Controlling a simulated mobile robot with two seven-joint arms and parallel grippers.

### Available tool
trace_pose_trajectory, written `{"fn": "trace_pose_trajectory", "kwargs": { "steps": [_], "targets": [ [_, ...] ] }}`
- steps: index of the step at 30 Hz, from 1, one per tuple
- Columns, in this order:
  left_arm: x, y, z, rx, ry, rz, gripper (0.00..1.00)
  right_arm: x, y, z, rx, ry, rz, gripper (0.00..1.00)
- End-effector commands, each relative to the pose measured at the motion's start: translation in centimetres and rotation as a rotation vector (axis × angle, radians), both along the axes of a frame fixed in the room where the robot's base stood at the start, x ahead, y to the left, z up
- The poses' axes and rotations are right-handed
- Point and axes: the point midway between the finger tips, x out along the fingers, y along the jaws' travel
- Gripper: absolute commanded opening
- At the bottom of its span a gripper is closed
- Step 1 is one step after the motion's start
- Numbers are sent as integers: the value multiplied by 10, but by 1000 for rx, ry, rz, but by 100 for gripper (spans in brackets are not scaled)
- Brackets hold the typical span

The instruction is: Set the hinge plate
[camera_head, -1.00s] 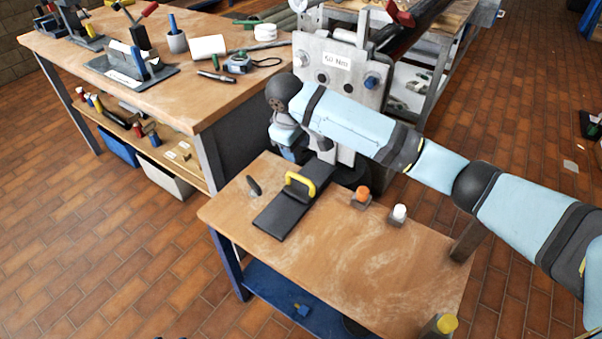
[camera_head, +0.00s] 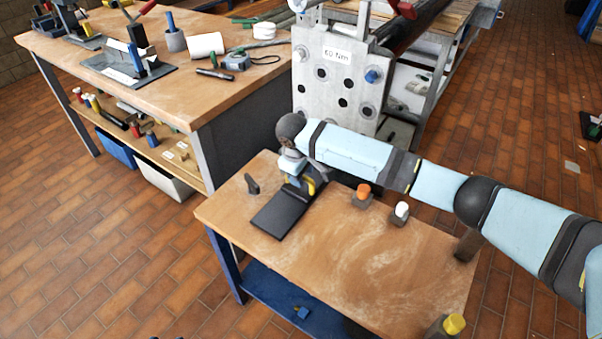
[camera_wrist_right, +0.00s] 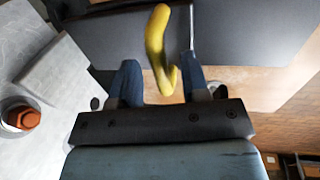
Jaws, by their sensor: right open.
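The hinge plate (camera_head: 279,216) is a flat black plate lying on the small wooden table in the head view. Its yellow handle (camera_head: 311,187) is partly hidden by my right gripper (camera_head: 297,181). In the right wrist view the plate (camera_wrist_right: 255,35) lies beyond my right gripper (camera_wrist_right: 160,85). The gripper is open, and the yellow handle (camera_wrist_right: 155,40) stands between its blue fingers, with gaps on both sides. The grey upright flange (camera_head: 340,95) with dark holes, a label and a blue bolt (camera_head: 373,76) stands behind the table. My left gripper is not in view.
An orange-capped piece (camera_head: 363,190) and a white-capped piece (camera_head: 401,210) stand right of the plate. A dark upright piece (camera_head: 252,184) stands left of it. A yellow-topped item (camera_head: 453,324) is at the front corner. The middle of the small table (camera_head: 350,260) is clear.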

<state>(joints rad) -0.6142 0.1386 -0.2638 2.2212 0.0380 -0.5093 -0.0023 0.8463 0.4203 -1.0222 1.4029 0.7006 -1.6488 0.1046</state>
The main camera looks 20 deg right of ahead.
Motion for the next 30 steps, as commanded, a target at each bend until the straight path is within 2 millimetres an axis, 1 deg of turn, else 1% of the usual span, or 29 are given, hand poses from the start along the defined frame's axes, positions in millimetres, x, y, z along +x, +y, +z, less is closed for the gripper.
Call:
{"fn": "trace_pose_trajectory", "kwargs": {
  "steps": [1, 2, 3, 5, 6, 7, 11, 13, 17, 21, 24, 29, 30],
  "targets": [
    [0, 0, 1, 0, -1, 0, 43, 0, 0, 0, 0, 0, 0, 42],
    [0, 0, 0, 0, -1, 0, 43, 0, 0, 0, 0, 0, 0, 38],
    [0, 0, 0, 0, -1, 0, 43, 0, 0, 0, 0, 0, 0, 28],
    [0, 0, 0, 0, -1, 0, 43, 0, 0, 0, 0, 0, 0, 15],
    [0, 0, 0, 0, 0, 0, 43, 0, 0, 0, 0, 0, 0, 5],
    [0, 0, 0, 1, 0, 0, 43, 0, 0, 0, 0, 0, 0, 0],
    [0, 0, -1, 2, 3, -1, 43, 0, 0, 0, 0, 0, 0, 0],
    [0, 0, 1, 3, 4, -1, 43, 2, -3, 2, 0, 0, -2, 0],
    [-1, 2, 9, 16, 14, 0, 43, 14, -18, 5, -1, 2, -5, 0],
    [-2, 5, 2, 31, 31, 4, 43, 22, -28, 2, 0, 1, -1, 0],
    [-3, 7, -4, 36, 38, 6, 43, 23, -30, 1, -2, -1, -1, 0],
    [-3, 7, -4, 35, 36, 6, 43, 24, -30, 1, -3, -3, -2, 0],
    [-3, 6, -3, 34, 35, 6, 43, 24, -31, 1, -3, -3, -2, 21]
  ]
}}
